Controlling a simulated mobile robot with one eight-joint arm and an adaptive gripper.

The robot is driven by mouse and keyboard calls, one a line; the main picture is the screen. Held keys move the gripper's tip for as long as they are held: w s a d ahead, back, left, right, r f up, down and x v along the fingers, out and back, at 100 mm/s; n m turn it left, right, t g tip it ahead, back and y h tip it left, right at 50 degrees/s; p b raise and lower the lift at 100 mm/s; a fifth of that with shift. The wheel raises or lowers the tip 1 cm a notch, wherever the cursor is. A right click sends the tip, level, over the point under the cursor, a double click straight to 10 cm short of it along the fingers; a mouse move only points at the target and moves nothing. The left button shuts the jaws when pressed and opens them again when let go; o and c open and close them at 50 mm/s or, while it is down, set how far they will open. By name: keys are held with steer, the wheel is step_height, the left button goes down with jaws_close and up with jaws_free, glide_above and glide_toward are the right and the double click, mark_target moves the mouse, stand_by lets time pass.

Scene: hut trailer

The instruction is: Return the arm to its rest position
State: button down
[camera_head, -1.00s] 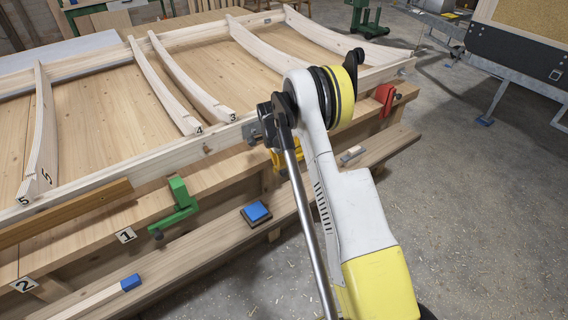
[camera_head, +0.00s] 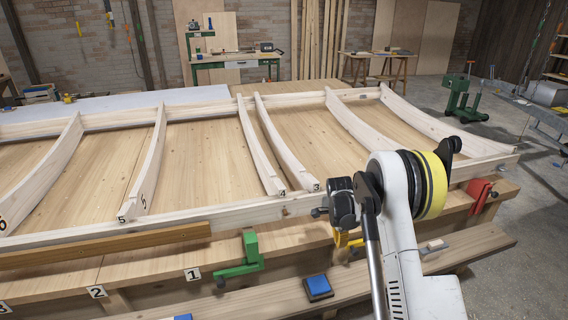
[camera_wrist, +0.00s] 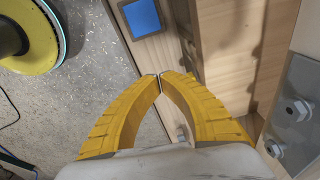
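My gripper (camera_wrist: 160,76) has two curved yellow fingers. In the wrist view their tips meet, with nothing seen between them. Behind the tips are a bench ledge and a blue pad (camera_wrist: 142,17). In the head view my white and yellow arm is folded at the right, in front of the workbench edge. A small yellow shape shows beside the arm, partly hidden; I cannot tell whether it is my fingers or a clamp.
A wooden frame (camera_head: 98,235) with curved ribs lies on the workbench. A green clamp (camera_head: 241,257) and a red clamp (camera_head: 480,193) are on its front edge. The blue pad (camera_head: 318,286) lies on the lower ledge (camera_head: 260,302). Concrete floor is open at the right.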

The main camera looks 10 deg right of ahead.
steer(key=s+a+r+n+t, duration=0.1)
steer(key=s+a+r+n, duration=0.2)
steer(key=r, duration=0.5)
steer(key=s+a+r+n+t, duration=0.15)
steer(key=s+r, duration=0.25)
steer(key=r, duration=0.4)
steer(key=s+a+r+n+t, duration=0.1)
steer(key=s+a+r+n, duration=0.25)
steer(key=r, duration=0.45)
steer(key=s+a+r+n+t, duration=0.1)
steer(key=s+a+n, duration=0.1)
steer(key=s, duration=0.5)
steer(key=s+a+r+n+t+y, duration=0.1)
steer(key=s+a+r+n, duration=0.1)
steer(key=s+n, duration=0.3)
steer(key=s+a+r+n+t, duration=0.1)
steer(key=s+a+n, duration=0.1)
steer(key=s, duration=0.7)
steer(key=shift+s+a+r+n+y, duration=0.3)
steer(key=shift+s+a+r+n, duration=0.1)
steer(key=shift+n, duration=0.3)
